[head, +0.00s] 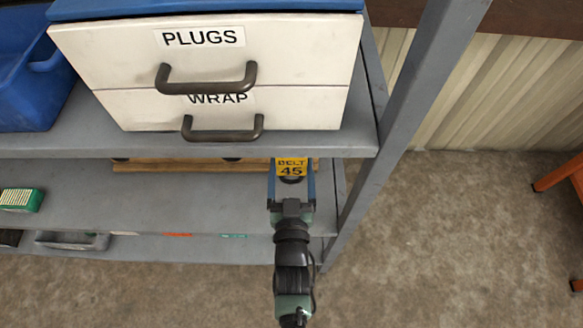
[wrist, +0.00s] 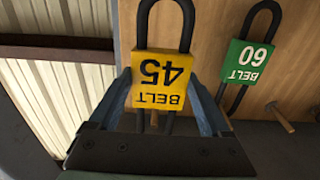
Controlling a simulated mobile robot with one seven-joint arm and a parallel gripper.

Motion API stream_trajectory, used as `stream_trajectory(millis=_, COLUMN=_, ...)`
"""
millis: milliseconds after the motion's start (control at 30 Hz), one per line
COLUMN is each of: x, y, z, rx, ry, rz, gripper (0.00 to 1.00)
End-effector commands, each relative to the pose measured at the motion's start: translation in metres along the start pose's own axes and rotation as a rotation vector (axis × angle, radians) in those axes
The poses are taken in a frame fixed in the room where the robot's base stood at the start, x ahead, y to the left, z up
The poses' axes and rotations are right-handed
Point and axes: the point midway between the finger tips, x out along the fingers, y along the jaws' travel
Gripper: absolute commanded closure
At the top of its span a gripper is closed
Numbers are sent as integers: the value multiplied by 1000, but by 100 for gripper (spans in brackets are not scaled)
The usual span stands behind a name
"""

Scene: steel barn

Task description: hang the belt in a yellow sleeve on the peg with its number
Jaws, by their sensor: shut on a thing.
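A yellow sleeve marked BELT 45 (head: 291,167) is between the blue fingers of my gripper (head: 292,183), at the lower shelf. In the wrist view the yellow sleeve (wrist: 160,80) reads upside down, with a black belt loop (wrist: 147,20) running through it and out of the top of the picture. My gripper (wrist: 163,110) is shut on this belt. A second black belt in a green sleeve marked BELT 60 (wrist: 249,62) is to its right, apart from it, against a wooden board (wrist: 213,25). A wooden peg (wrist: 281,117) sticks out below the green sleeve. Its number is not visible.
White drawers marked PLUGS and WRAP (head: 205,65) stand on the shelf above my gripper, beside a blue bin (head: 30,80). A grey upright post (head: 405,125) is close on the right. A green box (head: 20,199) lies at left on the lower shelf.

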Motion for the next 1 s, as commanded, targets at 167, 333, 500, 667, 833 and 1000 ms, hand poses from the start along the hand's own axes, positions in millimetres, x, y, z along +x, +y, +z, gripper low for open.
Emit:
stream_trajectory(millis=167, x=8, y=0, z=0, rx=0, ry=3, rz=0, gripper=78)
stream_trajectory(millis=333, x=14, y=0, z=0, rx=0, ry=3, rz=0, gripper=78)
stream_trajectory(millis=500, x=21, y=0, z=0, rx=0, ry=2, rz=1, gripper=78)
stream_trajectory(millis=667, x=28, y=0, z=1, rx=-1, ry=2, rz=0, gripper=78)
stream_trajectory(millis=833, x=34, y=0, z=1, rx=0, ry=2, rz=0, gripper=78)
stream_trajectory(millis=1000, x=41, y=0, z=1, rx=1, ry=2, rz=0, gripper=78)
